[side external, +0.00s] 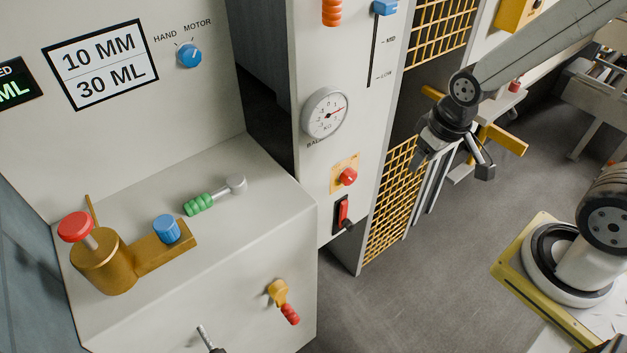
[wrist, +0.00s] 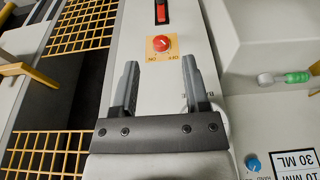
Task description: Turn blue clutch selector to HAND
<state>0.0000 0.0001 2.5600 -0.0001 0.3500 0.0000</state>
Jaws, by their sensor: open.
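The blue clutch selector (side external: 189,55) is a round knob on the pale upright panel at upper left in the side view, below the labels HAND and MOTOR. I cannot tell surely which label its mark faces. In the wrist view the blue selector (wrist: 253,163) shows small at the lower right, with its lettering upside down. My gripper (side external: 455,160) hangs in the air at the right of the side view, far from the selector. In the wrist view my gripper (wrist: 160,65) has its two dark fingers spread, with nothing between them.
Below the selector are a green handle (side external: 199,204), a brass fitting with a red knob (side external: 75,226) and a blue cap (side external: 166,229).

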